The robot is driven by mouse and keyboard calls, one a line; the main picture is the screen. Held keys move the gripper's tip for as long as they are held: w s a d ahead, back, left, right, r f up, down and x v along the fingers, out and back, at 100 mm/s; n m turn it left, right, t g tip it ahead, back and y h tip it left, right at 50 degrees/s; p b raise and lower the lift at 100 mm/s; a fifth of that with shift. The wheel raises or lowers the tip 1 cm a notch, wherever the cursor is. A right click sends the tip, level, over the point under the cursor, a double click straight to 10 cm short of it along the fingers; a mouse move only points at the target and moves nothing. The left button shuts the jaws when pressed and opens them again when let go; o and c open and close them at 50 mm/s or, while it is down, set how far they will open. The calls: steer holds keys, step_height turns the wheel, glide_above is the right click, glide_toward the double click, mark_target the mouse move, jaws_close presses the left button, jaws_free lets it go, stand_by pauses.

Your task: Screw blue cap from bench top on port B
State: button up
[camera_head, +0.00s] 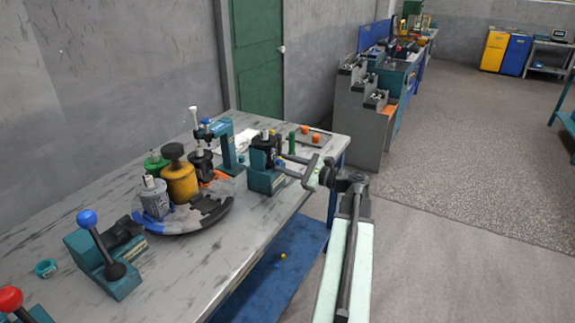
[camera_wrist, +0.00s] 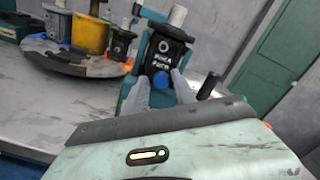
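The blue cap (camera_wrist: 160,81) shows between my gripper's (camera_wrist: 161,78) two grey fingertips in the wrist view. The fingers converge on its sides, and it appears gripped. Behind it is a black motor block (camera_wrist: 165,55) with a round port and white lettering, on a teal stand (camera_wrist: 133,101). I cannot tell whether the cap touches the block or is threaded on a port. In the head view, my gripper (camera_head: 283,167) reaches from the right to the front of this teal and black unit (camera_head: 264,180), and the cap is hard to make out there.
A dark round tray (camera_head: 190,222) holding several parts, including a yellow cylinder (camera_head: 180,185), sits left of the motor unit. A blue-knobbed lever unit (camera_head: 106,266) stands nearer. A tray with orange pieces (camera_head: 312,136) lies behind. The bench (camera_head: 215,270) has bare room along its front edge.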

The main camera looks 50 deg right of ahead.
steer(key=shift+d+f+n, duration=0.1)
steer(key=shift+n, duration=0.7)
steer(key=shift+s, duration=0.1)
steer(key=shift+d+f+b, duration=0.25)
steer(key=shift+d+b, duration=0.1)
steer(key=shift+d, duration=0.05)
steer(key=c, duration=0.4)
steer(key=shift+d+f, duration=0.25)
jaws_close()
steer(key=shift+a, duration=0.15)
